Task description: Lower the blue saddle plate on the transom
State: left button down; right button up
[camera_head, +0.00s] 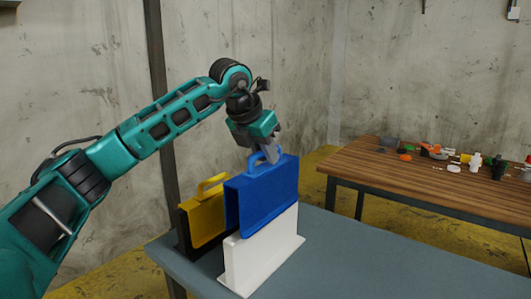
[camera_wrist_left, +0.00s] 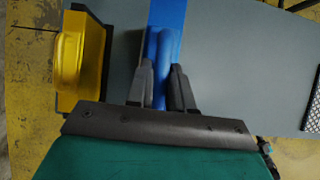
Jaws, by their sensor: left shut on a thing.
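The blue saddle plate (camera_head: 262,200) has a loop handle on top and hangs upright over the upper part of the white transom (camera_head: 262,257). It hides the transom's top edge, so I cannot tell whether it rests on it. My left gripper (camera_head: 268,155) comes from above and is shut on the blue handle. In the left wrist view the gripper fingers (camera_wrist_left: 160,85) stand on both sides of the blue handle, and the blue plate (camera_wrist_left: 167,14) extends beyond them. My right gripper is not in view.
A yellow plate with a handle (camera_head: 205,219) on a black upright piece stands close at the left; it also shows in the left wrist view (camera_wrist_left: 88,60). A wooden table (camera_head: 430,185) behind holds several small parts.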

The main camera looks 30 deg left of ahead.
pick_arm(q)
jog(key=shift+r+p, duration=0.85)
jog(key=shift+r, duration=0.45)
jog(key=shift+r+p, duration=0.5)
jog(key=shift+r, duration=0.05)
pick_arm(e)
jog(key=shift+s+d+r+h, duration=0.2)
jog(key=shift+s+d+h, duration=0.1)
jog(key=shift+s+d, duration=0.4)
pick_arm(q)
jog(key=shift+s+f, duration=0.1)
